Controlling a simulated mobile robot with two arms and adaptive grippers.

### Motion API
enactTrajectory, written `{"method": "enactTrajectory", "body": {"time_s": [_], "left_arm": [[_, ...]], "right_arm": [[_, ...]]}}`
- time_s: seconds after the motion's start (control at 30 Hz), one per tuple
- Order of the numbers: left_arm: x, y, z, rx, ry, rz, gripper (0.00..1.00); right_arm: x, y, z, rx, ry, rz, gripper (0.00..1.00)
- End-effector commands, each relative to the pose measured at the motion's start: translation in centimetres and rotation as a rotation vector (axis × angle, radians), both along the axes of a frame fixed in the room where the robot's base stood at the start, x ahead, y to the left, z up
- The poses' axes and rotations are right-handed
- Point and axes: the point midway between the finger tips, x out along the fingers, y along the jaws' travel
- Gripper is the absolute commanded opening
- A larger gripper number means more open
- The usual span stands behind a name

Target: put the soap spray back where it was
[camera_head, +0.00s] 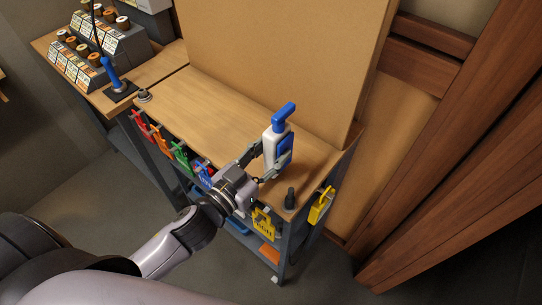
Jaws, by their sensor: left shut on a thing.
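The soap spray (279,146) is a white bottle with a blue label and a blue trigger head. It stands upright, on or just above the right part of the wooden worktop (215,115); I cannot tell whether its base touches. My left gripper (262,162) comes in from the front left and is shut on the bottle, with fingers on its left and front sides. The lower part of the bottle is partly hidden by the fingers. My right gripper is not in view.
A tall brown board (285,55) stands along the back of the worktop. A small dark bottle-shaped object (290,198) stands at the front right corner. Coloured clips and tags (180,153) hang on the front edge. A blue-handled tool (112,75) and dispenser racks (90,55) stand left.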

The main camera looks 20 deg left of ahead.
Motion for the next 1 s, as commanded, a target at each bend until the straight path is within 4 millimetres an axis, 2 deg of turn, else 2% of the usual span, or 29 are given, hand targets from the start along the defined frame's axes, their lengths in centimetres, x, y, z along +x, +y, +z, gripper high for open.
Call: {"method": "enactTrajectory", "body": {"time_s": [0.1,0.5,0.53,0.8,1.0], "left_arm": [[-0.03,-0.02,-1.18,-0.002,-0.002,0.0,0.32],[-0.03,-0.03,-1.65,-0.001,-0.003,-0.001,0.32],[-0.03,-0.01,-1.64,0.0,0.0,-0.001,0.4],[-0.04,-0.02,-1.61,0.0,0.0,-0.001,0.58],[-0.04,-0.02,-1.61,0.0,0.0,-0.001,0.58]], "right_arm": [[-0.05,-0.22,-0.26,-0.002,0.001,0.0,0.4],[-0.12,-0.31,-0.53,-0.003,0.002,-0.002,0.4],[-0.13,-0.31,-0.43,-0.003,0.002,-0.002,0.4],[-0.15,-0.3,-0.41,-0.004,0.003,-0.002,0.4],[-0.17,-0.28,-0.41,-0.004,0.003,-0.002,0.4]]}}
